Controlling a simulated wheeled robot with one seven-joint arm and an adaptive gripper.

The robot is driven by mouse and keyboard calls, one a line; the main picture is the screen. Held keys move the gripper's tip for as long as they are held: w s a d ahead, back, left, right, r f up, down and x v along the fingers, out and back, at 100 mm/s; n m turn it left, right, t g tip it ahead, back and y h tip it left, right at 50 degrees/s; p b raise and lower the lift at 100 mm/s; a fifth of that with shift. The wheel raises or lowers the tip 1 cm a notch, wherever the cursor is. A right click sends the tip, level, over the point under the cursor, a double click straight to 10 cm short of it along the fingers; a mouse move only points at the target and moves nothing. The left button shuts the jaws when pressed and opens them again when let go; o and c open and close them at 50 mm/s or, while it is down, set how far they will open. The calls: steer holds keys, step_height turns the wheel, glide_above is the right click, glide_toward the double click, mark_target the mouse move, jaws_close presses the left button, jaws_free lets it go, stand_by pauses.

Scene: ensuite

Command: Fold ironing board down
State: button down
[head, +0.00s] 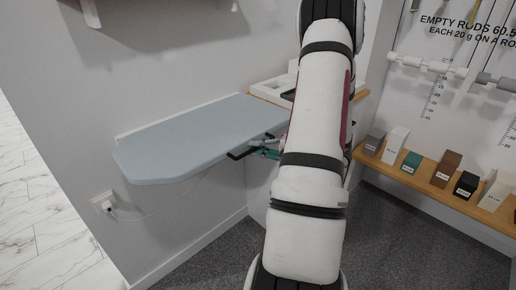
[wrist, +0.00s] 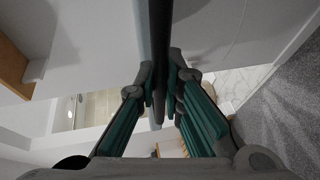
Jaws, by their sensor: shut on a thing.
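The ironing board (head: 190,138) is a pale blue flat board with a rounded left end. It stands out roughly level along the grey wall, with its right end beside my arm. A dark bar (head: 238,156) shows at its right front edge. My gripper (head: 264,153), with teal fingers, is at this bar, partly hidden behind my arm. In the wrist view, my gripper (wrist: 161,88) is shut on the dark bar (wrist: 157,30), which passes between the fingertips. The board's mount behind my arm is hidden.
A wooden shelf with a white tray (head: 275,86) is just behind the board's right end. A wall socket with a cord (head: 105,203) is below left. At right, a wooden ledge (head: 425,183) holds several labelled blocks. The carpet (head: 215,255) below the board is clear.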

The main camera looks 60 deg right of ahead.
steer(key=r+p, duration=0.2)
steer(key=r, duration=0.1)
steer(key=r+p, duration=0.2)
steer(key=r, duration=0.1)
steer(key=shift+w+d, duration=0.1)
steer(key=shift+w, duration=0.1)
steer(key=c, duration=1.7)
jaws_free()
steer(key=shift+f, duration=0.1)
steer(key=v, duration=1.2)
steer(key=shift+f, duration=0.1)
